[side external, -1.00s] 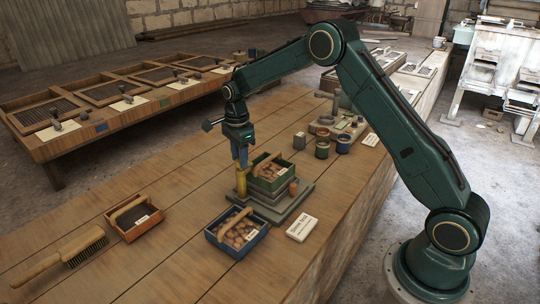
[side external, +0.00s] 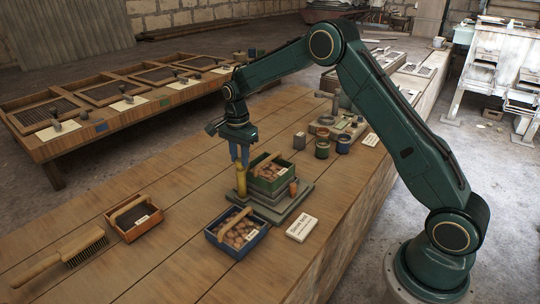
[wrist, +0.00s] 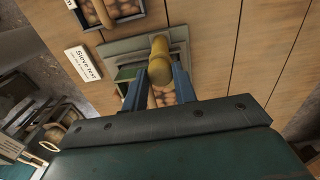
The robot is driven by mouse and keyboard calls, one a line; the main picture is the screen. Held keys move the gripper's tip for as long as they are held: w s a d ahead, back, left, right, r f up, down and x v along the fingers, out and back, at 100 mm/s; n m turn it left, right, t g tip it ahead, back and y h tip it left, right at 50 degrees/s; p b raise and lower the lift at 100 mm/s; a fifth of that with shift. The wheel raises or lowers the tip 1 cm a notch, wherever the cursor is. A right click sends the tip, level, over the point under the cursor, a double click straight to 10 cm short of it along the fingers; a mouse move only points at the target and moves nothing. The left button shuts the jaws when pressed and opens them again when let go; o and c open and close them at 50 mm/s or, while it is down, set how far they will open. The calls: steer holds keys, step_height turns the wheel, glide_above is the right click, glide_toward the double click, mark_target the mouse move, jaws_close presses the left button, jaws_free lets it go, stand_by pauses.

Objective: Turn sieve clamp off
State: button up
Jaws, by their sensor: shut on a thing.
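The sieve clamp is a unit on a grey stepped base (side external: 268,211), with a green box (side external: 270,181) of brown round pieces on it. A yellow upright handle (side external: 241,180) stands at its left corner, and a smaller orange-brown peg (side external: 293,188) at its right. The handle hides part of the green box there.
A blue box (side external: 237,234) of brown pieces and a white label card (side external: 302,228) lie in front of the base. A brush (side external: 62,257) and an orange-brown tray (side external: 134,217) lie left. Small pots (side external: 322,147) stand behind. The bench between is clear.

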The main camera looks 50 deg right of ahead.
steer(key=n, duration=0.7)
steer(key=shift+r, duration=0.1)
steer(key=n, duration=0.7)
stand_by(0.4)
steer(key=o, duration=1)
steer(key=shift+c, duration=0.2)
step_height(320, 180, up, 14)
steer(key=shift+s, duration=0.1)
